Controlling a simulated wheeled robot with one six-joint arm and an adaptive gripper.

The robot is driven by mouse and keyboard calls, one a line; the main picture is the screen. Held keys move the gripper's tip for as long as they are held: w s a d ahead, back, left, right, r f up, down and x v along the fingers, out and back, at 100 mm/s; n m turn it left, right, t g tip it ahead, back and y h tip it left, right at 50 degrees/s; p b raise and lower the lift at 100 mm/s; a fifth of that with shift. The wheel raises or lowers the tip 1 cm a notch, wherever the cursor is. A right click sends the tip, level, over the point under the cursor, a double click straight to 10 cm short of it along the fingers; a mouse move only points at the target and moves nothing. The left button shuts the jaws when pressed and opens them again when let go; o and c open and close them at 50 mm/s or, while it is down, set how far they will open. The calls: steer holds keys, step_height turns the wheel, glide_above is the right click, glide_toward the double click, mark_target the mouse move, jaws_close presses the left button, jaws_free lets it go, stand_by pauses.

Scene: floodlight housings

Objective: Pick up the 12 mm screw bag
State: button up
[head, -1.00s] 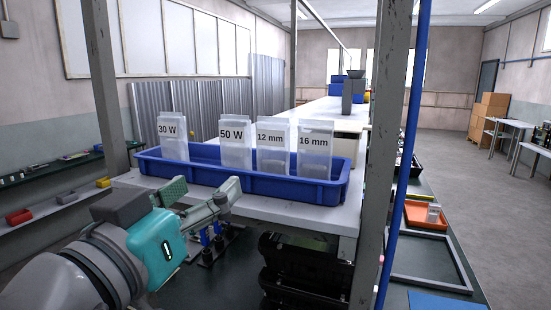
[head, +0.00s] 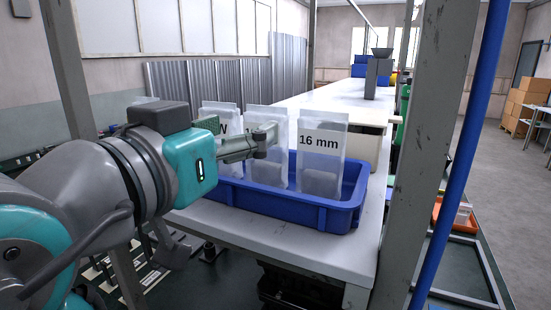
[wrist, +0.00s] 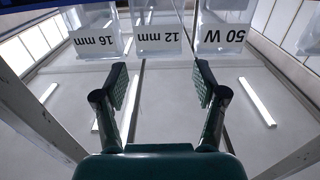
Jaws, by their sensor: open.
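The 12 mm screw bag (wrist: 158,36) is a clear bag with a white label, upside down at the top middle of the wrist view. In the head view the bag (head: 266,116) stands upright in the blue bin (head: 290,208), its label mostly hidden by my gripper. My gripper (wrist: 161,68) is open and empty, its two fingers spread either side of the line to the bag, apart from it as far as I can tell. In the head view my gripper (head: 262,140) reaches in front of the bag from the left.
The 16 mm bag (head: 320,160) stands right of it in the bin. The 50 W bag (wrist: 224,34) is on its other side, partly covered in the head view. A grey post (head: 432,130) and blue pole (head: 462,150) stand to the right.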

mark_target(261, 119)
steer(key=shift+x, duration=3.85)
steer(key=shift+d, duration=0.1)
jaws_close()
